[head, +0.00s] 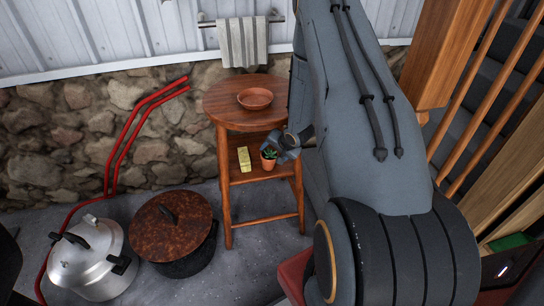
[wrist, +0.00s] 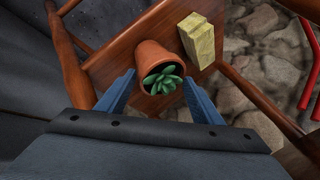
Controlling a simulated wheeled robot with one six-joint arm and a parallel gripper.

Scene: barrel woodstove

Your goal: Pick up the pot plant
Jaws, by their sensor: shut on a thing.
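The pot plant is a small terracotta pot with a green succulent. In the head view the pot plant (head: 268,160) is at the lower shelf of the wooden stool, at its right front side. My gripper (head: 287,147) reaches it from the right. In the wrist view the pot plant (wrist: 158,68) lies between the two blue fingers of my gripper (wrist: 158,88), its plant facing the camera. The gripper is shut on the pot. I cannot tell whether the pot's base touches the shelf.
A yellow block (head: 244,159) stands on the lower shelf (head: 250,174) beside the pot. A terracotta saucer (head: 255,98) rests on the stool's top (head: 222,107). A rusty-lidded pot (head: 172,230) and a silver kettle (head: 92,262) stand on the floor at left. Wooden railings are at right.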

